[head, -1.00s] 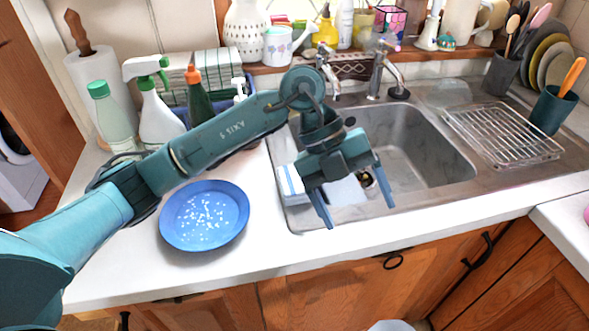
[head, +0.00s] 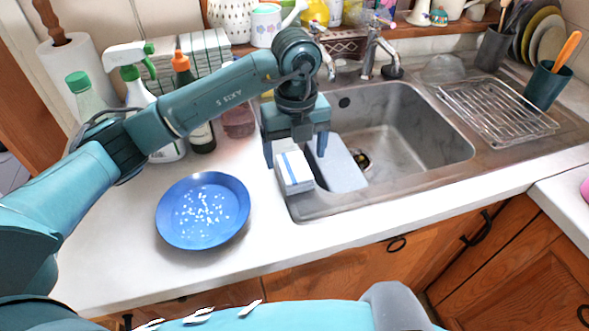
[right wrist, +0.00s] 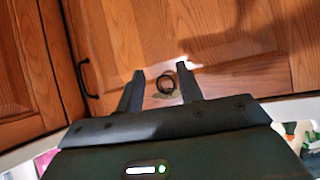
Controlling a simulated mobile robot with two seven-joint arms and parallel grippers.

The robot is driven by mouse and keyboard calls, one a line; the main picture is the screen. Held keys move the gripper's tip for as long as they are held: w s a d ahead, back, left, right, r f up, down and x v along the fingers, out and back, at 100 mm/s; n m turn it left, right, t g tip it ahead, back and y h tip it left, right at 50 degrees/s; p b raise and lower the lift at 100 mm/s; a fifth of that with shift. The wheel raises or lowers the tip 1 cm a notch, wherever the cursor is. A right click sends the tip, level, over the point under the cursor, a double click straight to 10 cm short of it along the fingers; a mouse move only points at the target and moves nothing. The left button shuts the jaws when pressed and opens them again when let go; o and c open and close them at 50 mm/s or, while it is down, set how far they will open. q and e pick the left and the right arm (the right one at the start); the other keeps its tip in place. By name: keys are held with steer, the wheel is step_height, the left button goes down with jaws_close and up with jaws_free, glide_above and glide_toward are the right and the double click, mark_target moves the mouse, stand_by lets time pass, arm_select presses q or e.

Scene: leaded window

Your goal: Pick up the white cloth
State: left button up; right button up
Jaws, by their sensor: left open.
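The white cloth (head: 294,176) is folded, with blue stripes. It lies at the left end of the sink, beside a grey-white panel. My left gripper (head: 295,154) is open just above the cloth, pointing down, with one finger to each side of it. I cannot tell whether the fingers touch the cloth. My right gripper (right wrist: 161,73) is open and empty in the right wrist view, facing the wooden cabinet doors, far from the cloth.
A blue plate (head: 203,211) with white bits lies on the counter left of the cloth. Several bottles stand behind it, including a white spray bottle (head: 138,95). The tap (head: 378,55) rises behind the sink basin (head: 405,125). A wire rack (head: 497,108) stands at right.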

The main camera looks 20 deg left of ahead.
mark_target(294, 167)
arm_select(q)
steer(key=shift+f, duration=0.45)
steer(key=f, duration=0.2)
steer(key=f+p, duration=0.1)
steer(key=shift+w+a+f, duration=0.2)
steer(key=shift+w+f, duration=0.05)
steer(key=shift+f, duration=0.4)
arm_select(e)
steer(key=shift+s+d+f, duration=0.15)
steer(key=shift+d, duration=0.2)
arm_select(q)
steer(key=c, duration=1.1)
steer(key=shift+o, duration=0.2)
step_height(294, 167, up, 10)
steer(key=shift+r+b, duration=0.1)
steer(key=shift+b, duration=0.55)
arm_select(e)
steer(key=shift+a, duration=0.4)
